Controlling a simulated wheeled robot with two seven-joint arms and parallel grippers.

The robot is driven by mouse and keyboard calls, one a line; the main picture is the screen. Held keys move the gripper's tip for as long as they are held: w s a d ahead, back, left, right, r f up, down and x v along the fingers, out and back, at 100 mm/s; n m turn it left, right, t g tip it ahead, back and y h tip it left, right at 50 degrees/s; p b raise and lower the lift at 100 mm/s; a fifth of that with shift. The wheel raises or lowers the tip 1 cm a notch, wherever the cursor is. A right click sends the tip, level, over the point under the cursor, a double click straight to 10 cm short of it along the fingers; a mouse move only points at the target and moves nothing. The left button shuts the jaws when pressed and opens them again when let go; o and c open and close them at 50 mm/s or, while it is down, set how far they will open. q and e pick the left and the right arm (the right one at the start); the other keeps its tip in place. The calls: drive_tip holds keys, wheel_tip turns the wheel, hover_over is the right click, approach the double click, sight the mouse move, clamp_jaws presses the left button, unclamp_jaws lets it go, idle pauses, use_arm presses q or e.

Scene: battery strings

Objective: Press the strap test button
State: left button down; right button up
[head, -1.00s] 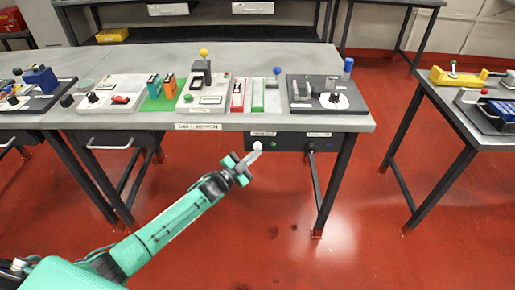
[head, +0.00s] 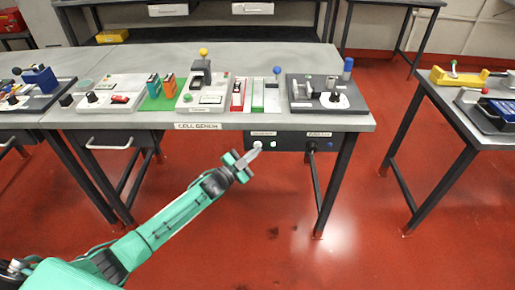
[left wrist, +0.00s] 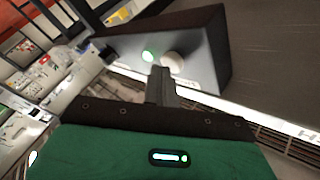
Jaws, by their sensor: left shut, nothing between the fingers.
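A dark box (head: 290,144) hangs under the front edge of the bench. The head view shows the lamp as a pale spot (head: 273,144). The labels above are too small to read. My left gripper (head: 257,149) is shut and empty, its tips at the white button. In the left wrist view the shut fingers (left wrist: 162,72) overlap the button's lower left edge; I cannot tell if they touch. My right gripper is out of view.
The bench (head: 300,62) holds several devices, including a yellow-knobbed one (head: 203,53) and a dark panel (head: 330,107). A second table (head: 455,112) stands right. The red floor between is clear.

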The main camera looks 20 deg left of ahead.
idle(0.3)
use_arm(q)
drive_tip(key=shift+s+d+p, duration=0.25)
drive_tip(key=shift+s+p, duration=0.35)
drive_tip(key=shift+s, duration=0.35)
drive_tip(key=shift+s, duration=0.1)
drive_tip(key=s+p, duration=0.1)
drive_tip(key=s, duration=0.1)
drive_tip(key=s+d+p, duration=0.1)
drive_tip(key=s, duration=0.1)
drive_tip(key=shift+s+d+p, duration=0.2)
drive_tip(key=shift+s+p, duration=0.1)
idle(0.4)
